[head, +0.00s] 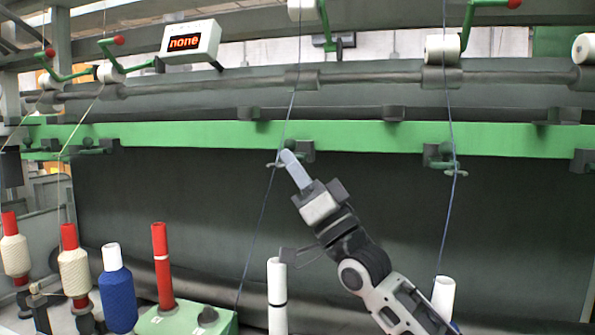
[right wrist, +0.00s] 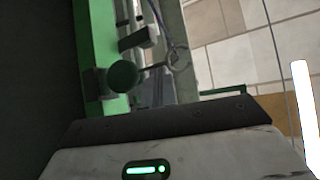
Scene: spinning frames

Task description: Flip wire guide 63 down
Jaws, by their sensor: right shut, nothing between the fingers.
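A wire guide (head: 304,148), a dark block with a thin curled wire, sits on the long green rail (head: 365,137) at mid picture. No number is readable on it, so I cannot tell whether it is guide 63. My right gripper (head: 289,158) is shut and empty, its pale tip at this guide and partly covering it. I cannot tell whether they touch. In the right wrist view a curled wire loop (right wrist: 178,58) and a dark green round knob (right wrist: 123,76) show just beyond the gripper's dark edge. My left gripper is not in view.
Another wire guide (head: 440,155) with a thread through it is on the rail to the right. A thread (head: 266,205) runs down beside my gripper. Thread spools (head: 118,298) stand at the lower left. A display (head: 190,41) reads "none". The dark panel (head: 170,200) below the rail is clear.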

